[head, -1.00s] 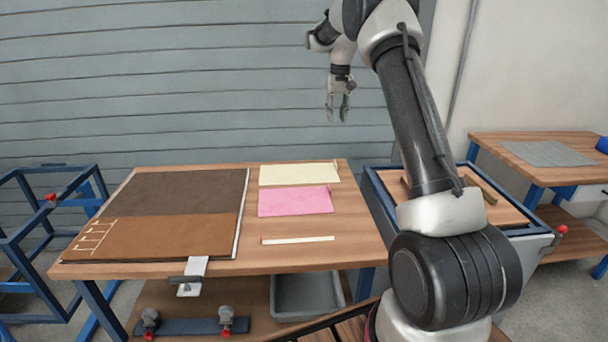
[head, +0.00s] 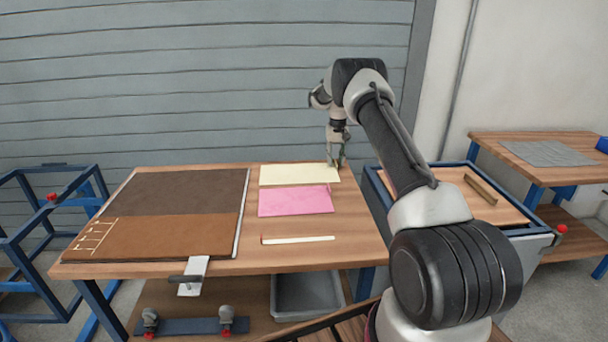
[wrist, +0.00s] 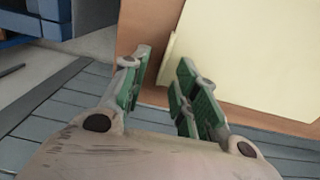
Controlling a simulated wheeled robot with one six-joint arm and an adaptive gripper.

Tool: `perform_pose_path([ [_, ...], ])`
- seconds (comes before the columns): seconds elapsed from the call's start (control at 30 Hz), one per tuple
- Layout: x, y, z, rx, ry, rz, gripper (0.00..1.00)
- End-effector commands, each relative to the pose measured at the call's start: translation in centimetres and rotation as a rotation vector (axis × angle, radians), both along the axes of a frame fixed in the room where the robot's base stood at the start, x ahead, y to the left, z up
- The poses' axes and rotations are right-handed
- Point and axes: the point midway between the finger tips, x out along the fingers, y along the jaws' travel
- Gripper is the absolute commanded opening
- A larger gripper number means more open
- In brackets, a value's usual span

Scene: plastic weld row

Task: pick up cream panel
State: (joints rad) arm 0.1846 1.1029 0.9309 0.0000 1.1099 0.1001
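The cream panel (head: 298,174) lies flat at the back of the wooden table, behind the pink panel (head: 296,201). It also fills the upper right of the wrist view (wrist: 255,55). My gripper (head: 336,163) is over the panel's right end in the head view. In the wrist view my gripper (wrist: 163,90) is open, with green-padded fingers apart. A raised cream strip at the panel's edge (wrist: 172,60) shows between or just beyond the fingers. I cannot tell whether the fingers touch it.
A brown mat (head: 160,215) covers the table's left side. A narrow white strip (head: 297,239) lies in front of the pink panel. A blue-framed cart (head: 505,214) stands right of the table. The grey slatted wall (head: 200,80) is close behind.

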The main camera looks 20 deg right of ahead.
Motion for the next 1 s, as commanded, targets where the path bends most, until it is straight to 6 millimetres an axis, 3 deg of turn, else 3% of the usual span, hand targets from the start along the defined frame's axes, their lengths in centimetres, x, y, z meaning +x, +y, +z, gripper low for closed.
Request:
perform_pose_path([
  [0.2, 0.0, 0.0, -0.2, -0.001, -0.002, 0.0, 0.29],
  [0.4, 0.0, 0.0, -0.2, -0.001, -0.002, 0.0, 0.0],
  [0.77, 0.1, 0.0, 0.0, -0.001, -0.003, 0.0, 0.0],
  [0.87, 0.1, 0.0, 0.9, -0.001, -0.004, 0.0, 0.0],
  [1.0, 0.2, 0.0, 3.7, -0.001, -0.007, 0.0, 0.0],
])
